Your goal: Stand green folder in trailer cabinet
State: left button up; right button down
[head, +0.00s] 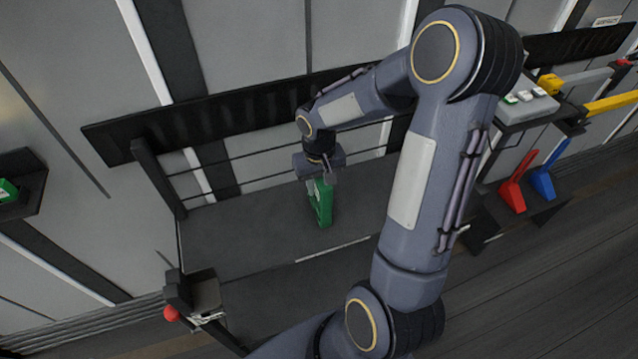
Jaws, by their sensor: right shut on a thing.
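The green folder (322,207) stands roughly upright on edge, over the dark grey floor of a low railed bay (240,232) against the wall. My right gripper (318,180) is shut on its upper end. The folder's lower edge looks close to the grey surface; I cannot tell whether it touches. Part of the folder is hidden by the gripper fingers. I cannot tell for sure whether this railed bay is the trailer cabinet. My left gripper is not in view.
Thin rails and a black bar (220,118) run behind the bay. A dark box (194,292) with a red knob (171,313) is at its front left. At right are a control box (527,108) and red (513,190) and blue (542,183) wedge-like things.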

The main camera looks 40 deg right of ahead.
jog(key=shift+f, duration=0.2)
jog(key=shift+f, duration=0.2)
jog(key=c, duration=1.1)
grip_release()
jog(key=shift+r, duration=0.1)
